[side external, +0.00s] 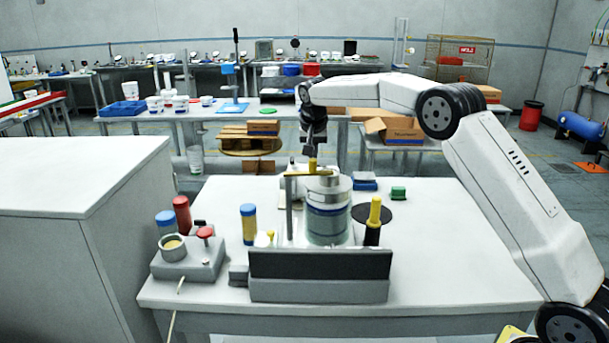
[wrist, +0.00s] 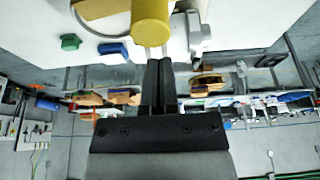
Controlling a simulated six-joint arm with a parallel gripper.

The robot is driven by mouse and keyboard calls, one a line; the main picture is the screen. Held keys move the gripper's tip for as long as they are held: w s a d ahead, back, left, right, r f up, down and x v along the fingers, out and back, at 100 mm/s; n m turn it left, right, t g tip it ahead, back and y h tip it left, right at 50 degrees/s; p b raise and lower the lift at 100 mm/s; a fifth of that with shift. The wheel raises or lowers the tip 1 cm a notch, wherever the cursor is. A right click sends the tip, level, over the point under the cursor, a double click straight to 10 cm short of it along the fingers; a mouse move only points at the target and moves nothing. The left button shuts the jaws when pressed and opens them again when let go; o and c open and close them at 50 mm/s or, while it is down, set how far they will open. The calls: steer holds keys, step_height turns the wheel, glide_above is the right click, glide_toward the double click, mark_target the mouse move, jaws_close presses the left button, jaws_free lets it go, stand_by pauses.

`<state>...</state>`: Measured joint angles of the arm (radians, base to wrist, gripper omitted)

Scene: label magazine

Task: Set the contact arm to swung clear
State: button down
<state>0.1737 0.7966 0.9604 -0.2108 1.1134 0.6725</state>
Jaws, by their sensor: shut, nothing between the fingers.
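The contact arm (side external: 296,174) is a yellow bar at the top of a thin grey post (side external: 289,208). In the side view it reaches right, over the edge of the round grey magazine stack (side external: 328,225). A yellow knob (side external: 312,164) stands upright on it. In the wrist view the knob (wrist: 151,22) is large at the top, with part of the yellow bar (wrist: 95,8) to its left. My gripper (side external: 309,154) is shut and empty, pointing down just above or beside the knob. I cannot tell whether the fingertips (wrist: 158,62) touch it.
A dark-fronted block (side external: 320,275) stands before the magazine. A yellow-topped black post (side external: 374,222) is close on its right; a blue-capped yellow cylinder (side external: 248,225) is on its left. A grey button box (side external: 188,262) sits at the table's left. The table's right side is clear.

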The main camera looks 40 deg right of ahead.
steer(key=shift+s+a, duration=1)
